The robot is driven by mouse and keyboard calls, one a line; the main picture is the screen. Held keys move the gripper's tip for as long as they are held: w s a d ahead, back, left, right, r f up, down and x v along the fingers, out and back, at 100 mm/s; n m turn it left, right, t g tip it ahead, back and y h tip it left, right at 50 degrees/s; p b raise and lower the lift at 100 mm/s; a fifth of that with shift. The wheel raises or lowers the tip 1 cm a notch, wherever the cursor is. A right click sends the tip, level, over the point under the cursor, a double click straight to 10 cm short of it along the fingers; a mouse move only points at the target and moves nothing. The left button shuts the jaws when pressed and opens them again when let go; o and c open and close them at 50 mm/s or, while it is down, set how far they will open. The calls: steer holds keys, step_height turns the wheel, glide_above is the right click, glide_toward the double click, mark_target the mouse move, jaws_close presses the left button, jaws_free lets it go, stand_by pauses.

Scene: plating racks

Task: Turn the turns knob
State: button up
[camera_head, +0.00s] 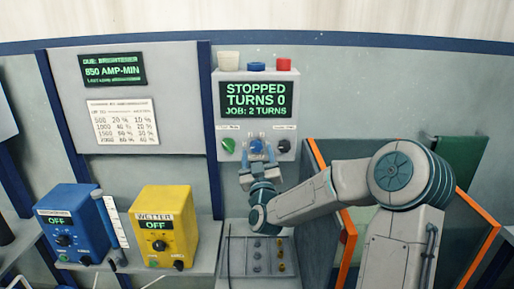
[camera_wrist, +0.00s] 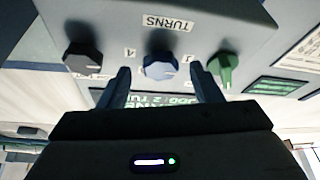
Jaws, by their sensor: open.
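The blue turns knob (camera_head: 256,146) is the middle one of three knobs on the grey control box (camera_head: 221,95). In the wrist view the blue knob (camera_wrist: 160,67) sits near the upside-down word TURNS, with small numbers around it. My gripper (camera_head: 257,153) is open just below and in front of the knob. In the wrist view my gripper (camera_wrist: 160,74) has one finger on each side of the knob, with gaps showing. I cannot tell how deep the fingertips reach. The screen (camera_head: 256,99) reads STOPPED, TURNS 0, JOB: 2 TURNS.
A green knob (camera_head: 228,146) and a black knob (camera_head: 283,145) flank the blue one closely. A blue box (camera_head: 68,222) and a yellow box (camera_head: 166,222), both reading OFF, stand on the left shelf. An orange-edged bin (camera_head: 350,240) is beside my arm.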

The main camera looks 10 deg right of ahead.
steer(key=shift+x, duration=0.8)
steer(key=shift+c, duration=0.2)
steer(key=c, duration=0.9)
steer(key=shift+c, duration=0.2)
